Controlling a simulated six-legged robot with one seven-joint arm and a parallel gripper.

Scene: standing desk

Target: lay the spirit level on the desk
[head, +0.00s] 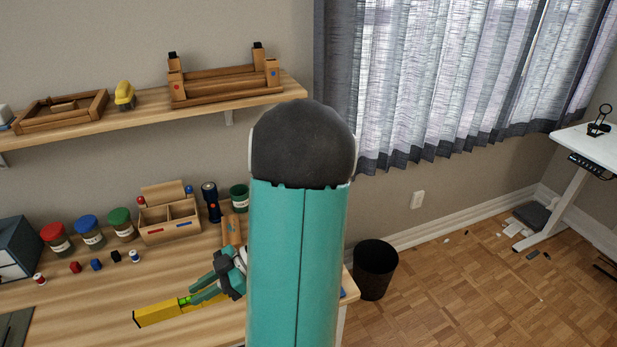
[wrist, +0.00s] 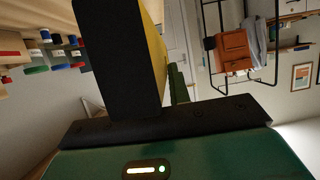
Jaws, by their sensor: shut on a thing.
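The yellow spirit level (head: 160,312) shows in the head view over the front part of the wooden bench. My gripper (head: 190,299) is shut on it, and the green vial shows near my fingers. I cannot tell whether the level touches the bench top or hangs just above it. My own teal arm hides its right part. In the wrist view a strip of the yellow level (wrist: 155,42) shows beside a large dark finger. A white standing desk (head: 598,140) is at the far right of the head view, well away from my gripper.
The wooden bench (head: 85,295) carries jars, spools, a wooden organizer (head: 169,218) and a flashlight (head: 211,202) along its back. A wall shelf (head: 140,113) hangs above. A black bin (head: 375,268) stands on the floor. Small items litter the floor near the white desk.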

